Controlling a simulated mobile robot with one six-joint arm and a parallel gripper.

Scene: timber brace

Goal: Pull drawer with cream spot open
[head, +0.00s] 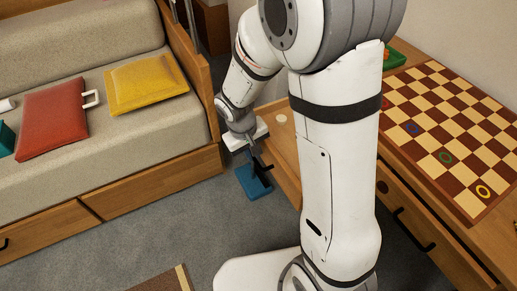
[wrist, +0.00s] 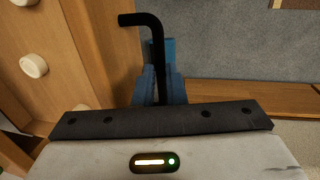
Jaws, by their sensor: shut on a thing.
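My gripper (head: 262,165) is low at the desk's front, left of my arm column in the head view. It is shut on a black handle (head: 267,171), whose bent bar (wrist: 140,19) shows in the wrist view. The handle stands out from a wooden front (head: 285,172), partly hidden by my arm. Blue parts (wrist: 175,85) flank the bar in the wrist view. A cream round piece (head: 281,118) shows on the wood above the handle, and another cream round (wrist: 32,64) shows in the wrist view. I cannot tell how far the drawer stands out.
A second drawer with a dark spot (head: 382,187) and black handle (head: 415,232) is to the right. A checkered board (head: 450,125) lies on the desk. A sofa (head: 60,95) with red (head: 50,115) and yellow cushions (head: 145,83) stands left. Grey carpet (head: 180,235) is open in front.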

